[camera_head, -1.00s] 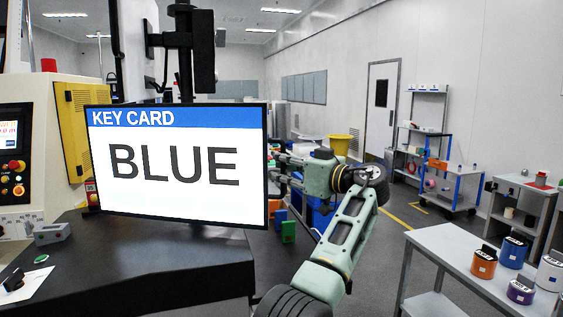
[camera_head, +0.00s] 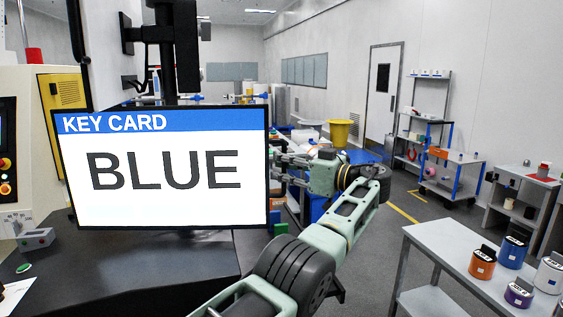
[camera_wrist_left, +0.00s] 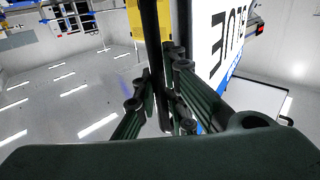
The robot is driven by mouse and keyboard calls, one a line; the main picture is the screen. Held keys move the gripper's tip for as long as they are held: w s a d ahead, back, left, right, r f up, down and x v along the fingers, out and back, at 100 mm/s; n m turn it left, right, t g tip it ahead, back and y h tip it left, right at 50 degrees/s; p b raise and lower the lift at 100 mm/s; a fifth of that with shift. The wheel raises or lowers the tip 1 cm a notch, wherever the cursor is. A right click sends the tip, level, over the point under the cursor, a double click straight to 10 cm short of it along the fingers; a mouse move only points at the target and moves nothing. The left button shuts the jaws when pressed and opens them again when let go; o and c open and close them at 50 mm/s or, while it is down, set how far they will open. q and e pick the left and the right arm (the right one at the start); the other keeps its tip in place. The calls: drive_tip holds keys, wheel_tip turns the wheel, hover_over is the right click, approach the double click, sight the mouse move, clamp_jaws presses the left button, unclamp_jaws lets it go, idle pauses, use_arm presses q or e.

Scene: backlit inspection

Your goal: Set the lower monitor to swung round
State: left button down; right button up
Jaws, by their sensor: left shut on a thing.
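The lower monitor (camera_head: 165,205) stands over the dark desk at the left of the head view. Its lit screen reads "KEY CARD BLUE" and faces me. My left gripper (camera_head: 277,172) is at the monitor's right edge, its fingers partly hidden behind it. In the left wrist view the left gripper (camera_wrist_left: 160,100) is shut on the monitor's dark edge, with the lit screen (camera_wrist_left: 215,60) to the right of the fingers. My right gripper is not in view.
A dark desk (camera_head: 140,265) with a small grey box (camera_head: 36,239) lies below the monitor. A pole with a dark upper panel (camera_head: 187,45) rises behind it. A grey table (camera_head: 440,240) with several coloured containers is at the right. Floor shows between.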

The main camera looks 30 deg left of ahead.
use_arm(q)
drive_tip(key=shift+w+d+f, duration=0.1)
drive_tip(key=c, duration=2.2)
unclamp_jaws()
drive_tip(key=o, duration=0.4)
drive_tip(key=shift+w+d, duration=0.2)
drive_tip(key=shift+d, duration=0.1)
drive_tip(key=shift+s+a, duration=0.15)
drive_tip(key=shift+a, duration=0.05)
